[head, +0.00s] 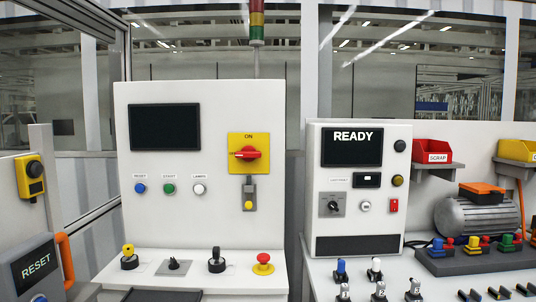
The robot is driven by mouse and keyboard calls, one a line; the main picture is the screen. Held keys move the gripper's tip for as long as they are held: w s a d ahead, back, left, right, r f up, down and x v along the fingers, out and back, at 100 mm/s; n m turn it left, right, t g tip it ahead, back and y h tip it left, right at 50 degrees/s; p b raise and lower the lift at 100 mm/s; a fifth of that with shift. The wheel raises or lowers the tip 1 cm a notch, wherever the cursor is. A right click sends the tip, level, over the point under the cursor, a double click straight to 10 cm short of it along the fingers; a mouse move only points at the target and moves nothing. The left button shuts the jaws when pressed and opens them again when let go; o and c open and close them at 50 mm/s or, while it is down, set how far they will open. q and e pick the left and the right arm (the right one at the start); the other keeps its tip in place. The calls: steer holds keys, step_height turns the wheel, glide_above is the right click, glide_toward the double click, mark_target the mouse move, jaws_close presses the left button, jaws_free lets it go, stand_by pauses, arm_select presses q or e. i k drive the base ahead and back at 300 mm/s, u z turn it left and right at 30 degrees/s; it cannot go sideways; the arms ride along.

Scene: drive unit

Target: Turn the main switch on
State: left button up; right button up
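The main switch (249,153) is a red rotary handle on a yellow plate on the upright face of the white control panel (210,220). The word ON is printed at the top of the plate. The handle lies about horizontal, its narrow end pointing left, not up at ON. A grey piece with a yellow part (249,194) hangs just below the plate. Neither of my grippers shows in the head view, and nothing covers the switch.
The panel's screen (164,128) is dark, above blue, green and white buttons. Its sloped desk carries joysticks, a knob and a red mushroom button (263,264). A second panel (360,220) at right reads READY. A RESET box (35,267) stands at lower left.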

mark_target(249, 153)
steer(key=u, duration=0.1)
steer(key=i, duration=0.85)
steer(key=u, duration=0.4)
